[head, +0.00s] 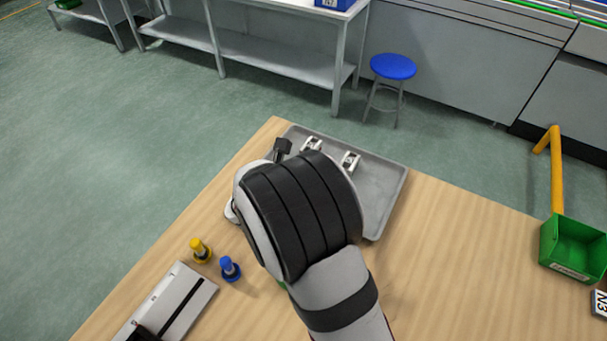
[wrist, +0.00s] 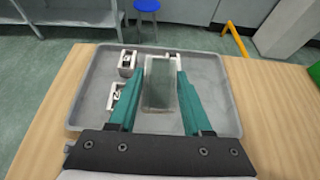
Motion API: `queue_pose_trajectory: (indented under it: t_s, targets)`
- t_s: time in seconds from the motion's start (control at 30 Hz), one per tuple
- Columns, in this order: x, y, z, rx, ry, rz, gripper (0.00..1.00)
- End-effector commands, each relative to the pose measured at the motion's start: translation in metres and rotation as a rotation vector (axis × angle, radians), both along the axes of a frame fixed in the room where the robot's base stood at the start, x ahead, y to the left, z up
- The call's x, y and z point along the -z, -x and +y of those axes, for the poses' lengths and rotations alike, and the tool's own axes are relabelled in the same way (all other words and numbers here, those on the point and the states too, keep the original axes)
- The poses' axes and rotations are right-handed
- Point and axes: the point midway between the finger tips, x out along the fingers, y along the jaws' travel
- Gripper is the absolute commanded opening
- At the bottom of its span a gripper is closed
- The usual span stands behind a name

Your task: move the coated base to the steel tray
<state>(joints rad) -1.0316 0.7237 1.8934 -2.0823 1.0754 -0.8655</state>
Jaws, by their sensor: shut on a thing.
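My gripper (wrist: 160,88) has two teal fingers and is shut on a grey-green, slightly see-through block (wrist: 158,88), which looks like the coated base. In the wrist view the block lies between the fingers, over the middle of the steel tray (wrist: 222,112). I cannot tell whether it touches the tray floor. In the head view my arm hides the gripper and the block. The grey tray (head: 386,187) shows behind and to the right of my arm.
Small white fittings stand in the tray, one (wrist: 127,63) at the back left and one (wrist: 115,95) nearer. A yellow peg (head: 200,250), a blue peg (head: 229,268) and a white-grey case (head: 182,300) are at the left. A green bin (head: 573,250) is at the right.

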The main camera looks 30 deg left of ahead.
Motion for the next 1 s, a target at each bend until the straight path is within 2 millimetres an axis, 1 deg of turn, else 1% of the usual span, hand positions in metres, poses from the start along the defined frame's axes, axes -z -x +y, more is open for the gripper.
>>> queue_pose_trajectory:
  t_s: [0.03,0.07,0.1,0.17,0.2,0.3,0.4,0.47,0.53,0.7,0.8,0.9,0.93,0.97,1.0]
  targets:
    - [-0.002,-0.014,-0.019,0.007,0.001,0.024,0.00]
    - [-0.001,-0.021,-0.031,0.005,0.002,0.044,0.00]
    - [-0.001,-0.030,-0.048,0.004,0.003,0.071,0.00]
    - [0.000,-0.040,-0.075,0.002,0.004,0.116,0.00]
    - [0.001,-0.045,-0.093,0.000,0.006,0.146,0.00]
    - [0.004,-0.050,-0.131,-0.002,0.002,0.216,0.00]
    - [0.007,-0.049,-0.151,-0.005,0.000,0.259,0.00]
    - [0.012,-0.048,-0.150,-0.009,0.000,0.272,0.00]
    - [0.022,-0.046,-0.135,-0.012,0.000,0.277,0.00]
    - [0.056,-0.044,-0.080,-0.012,0.001,0.276,0.00]
    - [0.069,-0.044,-0.056,-0.010,-0.001,0.274,0.00]
    - [0.077,-0.043,-0.043,-0.010,0.000,0.274,0.00]
    - [0.080,-0.043,-0.042,-0.009,0.000,0.274,0.00]
    - [0.086,-0.043,-0.041,-0.008,0.001,0.275,0.00]
    - [0.095,-0.043,-0.041,-0.006,0.002,0.276,0.00]
